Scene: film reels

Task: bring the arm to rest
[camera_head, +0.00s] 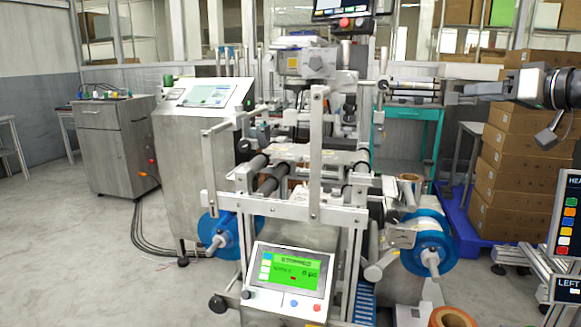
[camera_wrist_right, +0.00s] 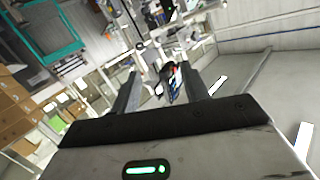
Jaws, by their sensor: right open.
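My right arm comes in from the right edge of the head view. Its gripper (camera_head: 452,93) is raised in the air and points left, in front of the stacked boxes. The right wrist view shows its two fingers apart, with nothing between them (camera_wrist_right: 170,85). My left gripper does not show. Two blue-flanged film reels sit on the machine, one on the left (camera_head: 222,236) and one on the right (camera_head: 430,248). The right gripper is above and well clear of them.
The labelling machine (camera_head: 341,218) fills the middle, with a green "STOPPED" screen (camera_head: 292,272). A teal-framed table (camera_head: 408,113) and cardboard boxes (camera_head: 510,185) stand behind on the right. An orange-brown roll (camera_head: 452,318) is at the bottom edge. Floor at left is clear.

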